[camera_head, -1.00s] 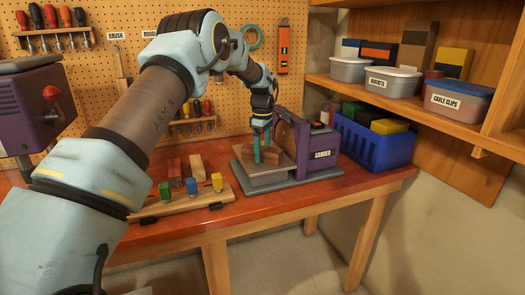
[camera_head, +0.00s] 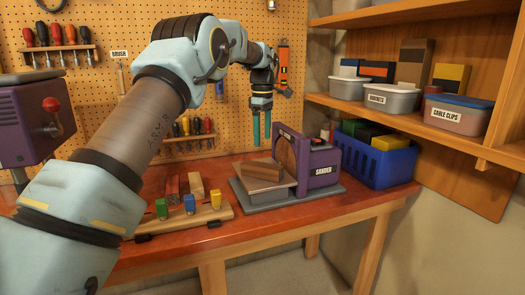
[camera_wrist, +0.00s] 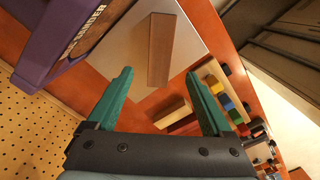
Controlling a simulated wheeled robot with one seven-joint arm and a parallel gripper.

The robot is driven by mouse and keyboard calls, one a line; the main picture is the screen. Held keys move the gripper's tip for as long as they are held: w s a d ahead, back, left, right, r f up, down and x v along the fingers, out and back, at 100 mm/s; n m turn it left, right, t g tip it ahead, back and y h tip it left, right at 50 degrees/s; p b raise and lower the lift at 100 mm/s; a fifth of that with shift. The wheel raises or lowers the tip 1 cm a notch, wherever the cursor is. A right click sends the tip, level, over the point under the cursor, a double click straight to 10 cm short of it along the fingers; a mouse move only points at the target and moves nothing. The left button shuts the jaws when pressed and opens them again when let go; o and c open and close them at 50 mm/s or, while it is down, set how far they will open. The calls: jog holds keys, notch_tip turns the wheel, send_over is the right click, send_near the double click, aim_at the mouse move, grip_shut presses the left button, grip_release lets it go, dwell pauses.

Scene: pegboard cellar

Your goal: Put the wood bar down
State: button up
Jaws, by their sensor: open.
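A brown wood bar (camera_head: 264,169) lies flat on the grey table of the purple sander (camera_head: 319,164), in front of its disc. The bar also shows in the wrist view (camera_wrist: 160,50), apart from the fingers. My gripper (camera_head: 261,138) hangs above and behind the bar with its green fingers pointing down. In the wrist view my gripper (camera_wrist: 160,88) is open, with nothing between its fingertips.
Left of the sander lie a few loose bars (camera_head: 195,186) and a wooden rack (camera_head: 185,221) with green, blue and yellow blocks. A blue crate (camera_head: 375,160) stands to the right. Shelves (camera_head: 405,121) with tubs overhang at upper right. The pegboard with tools is behind.

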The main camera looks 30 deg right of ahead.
jog(key=shift+r, duration=0.4)
jog(key=a+f+m, duration=0.3)
jog(key=a+m, duration=0.1)
jog(key=a, duration=2)
jog(key=s+a+f+m, duration=0.2)
jog(key=s+a+f, duration=0.1)
jog(key=s+a, duration=0.7)
jog(key=s+a+f+m+t, duration=0.1)
jog(key=s+a+f, duration=0.3)
jog(key=s+a, duration=0.5)
jog(key=shift+s+a+m+t, duration=0.3)
jog(key=shift+s+a+m, duration=0.05)
jog(key=shift+a+m, duration=0.55)
